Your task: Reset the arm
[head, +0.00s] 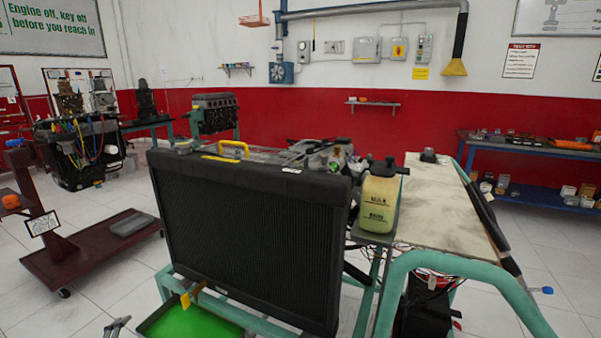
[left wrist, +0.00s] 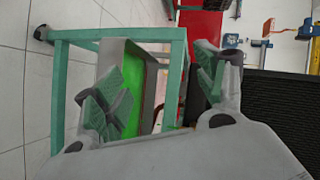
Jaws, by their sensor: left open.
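My left gripper (left wrist: 160,92) is open in the left wrist view, its two green-padded fingers spread apart with nothing held between them. In the head view only a grey tip of my left gripper (head: 117,327) shows at the bottom edge, left of the trainer's green tray. Behind the fingers in the wrist view are the green tray (left wrist: 151,90) and the teal frame (left wrist: 62,90). My right gripper is in neither view.
A black radiator (head: 250,240) on a teal frame stands close ahead. The green tray (head: 190,322) lies under it. A yellowish reservoir (head: 378,202) stands beside the radiator. A dark red wheeled stand (head: 85,258) is at left. White tiled floor lies between them.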

